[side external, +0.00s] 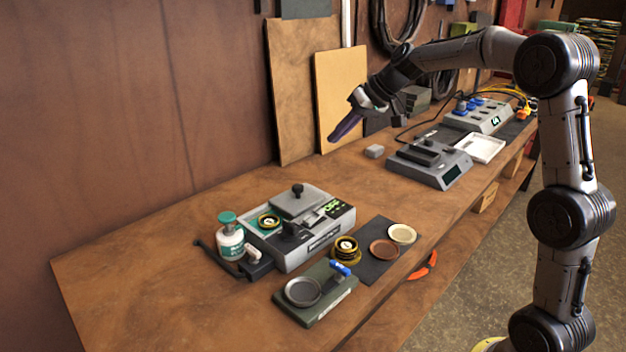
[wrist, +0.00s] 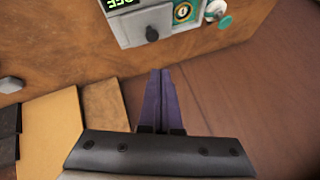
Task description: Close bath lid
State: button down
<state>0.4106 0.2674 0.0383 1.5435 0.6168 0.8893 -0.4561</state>
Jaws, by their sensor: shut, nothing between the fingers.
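The bath (side external: 300,255) is a light grey box on the bench with a green display, and it also shows upside down at the top of the wrist view (wrist: 138,27). Its grey lid (side external: 289,203) with a black knob sits toward the back right of the top. The left part of the bath is uncovered, showing teal inside and a yellow-black round piece (side external: 268,220). My gripper (side external: 335,137) has purple fingers, shut and empty, high above the bench behind and right of the bath. The fingers also show in the wrist view (wrist: 160,75).
A white bottle with a teal cap (side external: 230,238) stands left of the bath. A green stand (side external: 320,297) and a dark mat (side external: 378,268) with round pieces lie in front. A grey device (side external: 430,164) is right. Boards (side external: 342,95) lean on the wall.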

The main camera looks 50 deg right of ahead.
jog(key=w+d+f+m, duration=0.1)
jog(key=d+f+m, duration=0.1)
jog(key=d+f, duration=0.45)
send_over(313, 197)
jog(key=s+d, duration=0.2)
jog(key=d, duration=0.2)
jog(key=shift+n+g, duration=0.3)
jog(key=f, duration=0.8)
jog(key=shift+w+a+f, duration=0.15)
jog(key=shift+w+a, duration=0.05)
jog(key=shift+w, duration=0.05)
jog(key=shift+w+a, duration=0.3)
jog(key=shift+a, duration=0.25)
jog(key=shift+w+a, duration=0.25)
jog(key=shift+a, duration=0.3)
jog(key=shift+w+a+f, duration=0.15)
jog(key=shift+w+a, duration=0.2)
jog(key=shift+a, duration=0.25)
jog(key=a, duration=1)
jog(key=shift+a, duration=0.35)
jog(key=shift+a, duration=0.1)
jog(key=shift+s, duration=0.1)
